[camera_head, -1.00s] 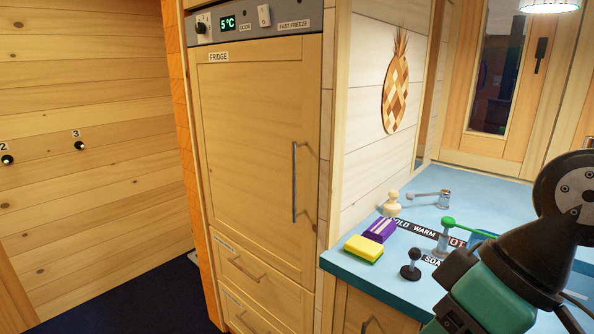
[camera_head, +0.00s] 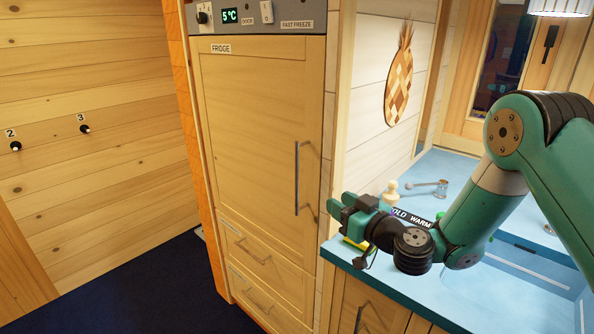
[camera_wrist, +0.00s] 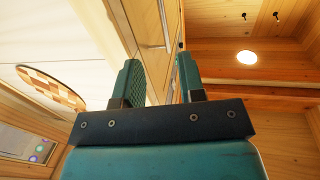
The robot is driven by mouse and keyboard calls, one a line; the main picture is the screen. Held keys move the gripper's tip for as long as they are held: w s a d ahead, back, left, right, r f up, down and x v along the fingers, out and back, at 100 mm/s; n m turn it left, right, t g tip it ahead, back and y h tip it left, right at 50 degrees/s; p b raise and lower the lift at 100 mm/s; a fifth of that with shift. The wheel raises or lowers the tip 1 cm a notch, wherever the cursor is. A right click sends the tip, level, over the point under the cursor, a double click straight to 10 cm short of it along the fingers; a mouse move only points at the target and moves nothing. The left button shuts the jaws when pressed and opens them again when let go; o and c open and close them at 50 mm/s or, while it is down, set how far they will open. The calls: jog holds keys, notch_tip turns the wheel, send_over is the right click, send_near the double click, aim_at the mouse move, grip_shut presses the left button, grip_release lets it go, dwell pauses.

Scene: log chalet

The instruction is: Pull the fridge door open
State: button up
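The fridge door (camera_head: 245,135) is a light wood panel under a FRIDGE label, and it is shut. Its upright metal bar handle (camera_head: 297,178) is on the door's right side. The wrist view shows wood fronts and what looks like a bar handle (camera_wrist: 163,20) beyond the fingers. My gripper (camera_head: 333,206) is to the right of the handle and lower, above the counter's left corner, apart from the handle in the head view. In the wrist view its two teal fingers (camera_wrist: 158,75) stand apart with nothing between them.
A blue counter (camera_head: 345,258) with a sink is on the right; my arm reaches over it and hides part of the sponge there. Two drawers (camera_head: 250,255) are below the fridge door. Dark floor (camera_head: 150,290) is clear in front at left.

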aim_at(298, 176)
jog(key=p+x, duration=0.8)
jog(key=x, duration=0.7)
jog(key=shift+a+r+p, duration=0.15)
jog(key=shift+p, duration=0.2)
jog(key=shift+w+a, duration=0.35)
jog(key=shift+w, duration=0.15)
grip_shut()
